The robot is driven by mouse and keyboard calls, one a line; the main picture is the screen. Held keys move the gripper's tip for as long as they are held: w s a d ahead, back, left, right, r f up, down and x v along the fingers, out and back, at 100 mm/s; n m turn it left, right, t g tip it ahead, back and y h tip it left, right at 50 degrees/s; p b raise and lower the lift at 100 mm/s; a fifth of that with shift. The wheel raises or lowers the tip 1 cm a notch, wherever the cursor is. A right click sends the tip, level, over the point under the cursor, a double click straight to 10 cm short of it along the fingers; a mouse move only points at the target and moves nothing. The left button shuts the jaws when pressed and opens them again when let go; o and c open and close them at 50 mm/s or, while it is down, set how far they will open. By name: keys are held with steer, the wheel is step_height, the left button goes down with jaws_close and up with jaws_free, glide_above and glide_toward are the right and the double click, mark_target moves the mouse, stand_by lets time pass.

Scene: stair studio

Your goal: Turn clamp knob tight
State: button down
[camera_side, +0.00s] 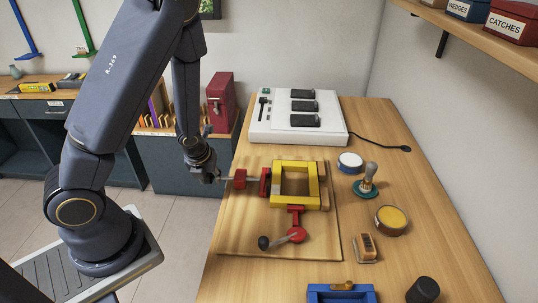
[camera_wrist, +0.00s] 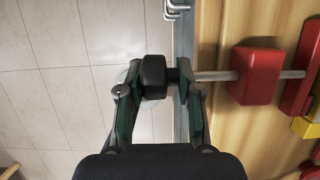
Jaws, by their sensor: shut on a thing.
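The clamp has a black knob (camera_wrist: 153,78) at the left end of a grey metal screw (camera_wrist: 292,74). The screw passes through a red block (camera_side: 240,179), which also shows in the wrist view (camera_wrist: 255,76). A red jaw (camera_side: 265,182) stands at the left side of a yellow square frame (camera_side: 283,184) on a wooden board (camera_side: 235,228). My gripper (camera_side: 210,174) is shut on the black knob, just past the left edge of the board. In the wrist view its two fingers (camera_wrist: 160,80) flank the knob. The knob is mostly hidden in the side view.
A white device (camera_side: 295,134) stands behind. A stamp (camera_side: 366,187), a yellow-topped tin (camera_side: 391,219) and a brush (camera_side: 366,247) lie to the right. Floor shows left of the bench.

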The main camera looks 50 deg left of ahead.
steer(key=shift+s+a+r+y, duration=0.15)
steer(key=shift+s+a+y, duration=0.15)
steer(key=shift+s+y, duration=0.2)
steer(key=c, duration=1)
jaws_free()
steer(key=shift+o, duration=0.2)
steer(key=shift+w+t, duration=0.15)
steer(key=shift+t, duration=0.15)
steer(key=shift+w+d, duration=0.1)
steer(key=shift+r, duration=0.15)
step_height(320, 180, up, 10)
steer(key=shift+f, duration=0.1)
